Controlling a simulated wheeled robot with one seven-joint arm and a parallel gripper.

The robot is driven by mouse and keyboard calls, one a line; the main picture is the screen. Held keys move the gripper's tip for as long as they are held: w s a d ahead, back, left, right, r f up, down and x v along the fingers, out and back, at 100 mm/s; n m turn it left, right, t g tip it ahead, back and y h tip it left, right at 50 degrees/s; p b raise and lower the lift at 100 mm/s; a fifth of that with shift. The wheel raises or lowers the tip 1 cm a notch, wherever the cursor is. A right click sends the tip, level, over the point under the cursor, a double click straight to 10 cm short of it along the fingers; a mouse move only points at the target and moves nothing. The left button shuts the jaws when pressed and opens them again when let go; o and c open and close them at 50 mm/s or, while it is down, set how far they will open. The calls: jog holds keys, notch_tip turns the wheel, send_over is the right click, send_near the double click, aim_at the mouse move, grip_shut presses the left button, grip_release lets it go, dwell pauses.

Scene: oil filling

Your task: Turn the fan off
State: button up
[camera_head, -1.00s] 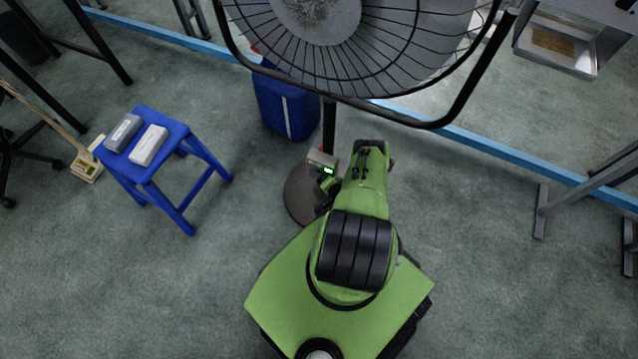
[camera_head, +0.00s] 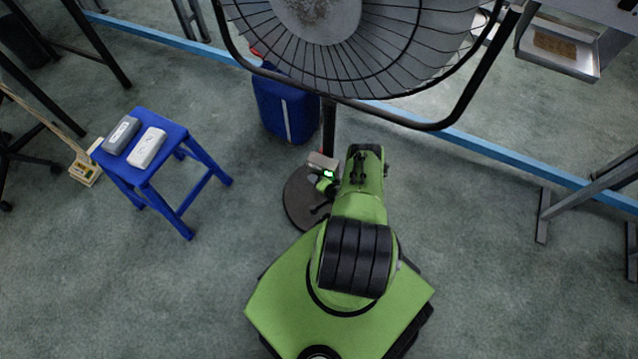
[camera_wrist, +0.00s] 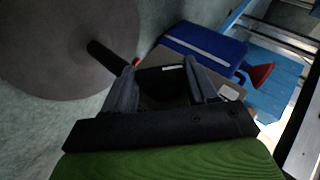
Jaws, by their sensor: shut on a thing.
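The fan (camera_head: 345,40) stands ahead of me, its round cage cut off by the top of the head view. Its pole (camera_head: 329,130) rises from a round base (camera_head: 300,197). A small grey control box (camera_head: 322,161) with a green light is on the pole. In the wrist view the box (camera_wrist: 229,92) shows behind the fingers, with a pale square on its face. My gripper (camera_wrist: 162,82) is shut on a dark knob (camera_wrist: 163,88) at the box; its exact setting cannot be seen. In the head view my arm partly hides the gripper.
A blue stool (camera_head: 165,130) with two small boxes stands at left. A blue case (camera_head: 287,108) stands behind the pole. A blue rail (camera_head: 500,155) crosses the floor behind the fan. Metal table legs (camera_head: 590,190) are at right. The floor between stool and base is clear.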

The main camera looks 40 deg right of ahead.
jog(key=g, duration=0.2)
jog(key=n+g+h, duration=0.1)
jog(key=g, duration=0.1)
jog(key=shift+w+a+r, duration=0.2)
jog(key=shift+w, duration=0.2)
jog(key=shift+w+n+g+h, duration=0.15)
jog(key=shift+n+g+h, duration=0.4)
jog(key=shift+g, duration=1.35)
jog(key=shift+a, duration=0.1)
jog(key=o, duration=1.1)
jog(key=shift+g, duration=0.3)
jog(key=shift+c, duration=0.2)
jog(key=p+v, duration=0.7)
jog(key=v, duration=0.8)
jog(key=shift+a+r+p, duration=0.2)
jog(key=shift+a+p, duration=0.1)
jog(key=shift+p, duration=0.05)
